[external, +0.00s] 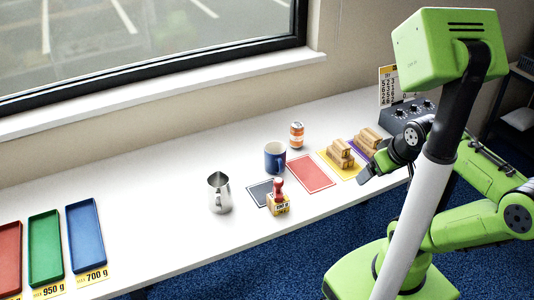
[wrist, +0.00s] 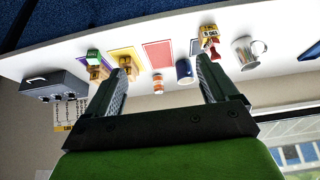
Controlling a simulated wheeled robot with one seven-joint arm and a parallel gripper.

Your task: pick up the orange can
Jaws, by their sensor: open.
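The orange can (external: 297,135) stands upright at the back of the white table, behind and to the right of a blue mug (external: 275,156). It has an orange and white label. In the wrist view the can (wrist: 158,84) appears between my open fingers, some way beyond them, with the mug (wrist: 184,71) beside it. My gripper (external: 364,175) is open and empty near the table's front right, apart from the can. It also shows in the wrist view (wrist: 163,70), with both fingers spread.
A metal pitcher (external: 219,193) and a red-handled stamp (external: 278,199) stand left of my gripper. Wooden blocks (external: 341,154) sit on a yellow mat. A dark control box (external: 405,115) is at the right end. Coloured trays (external: 85,236) lie far left. A red mat (external: 311,173) is bare.

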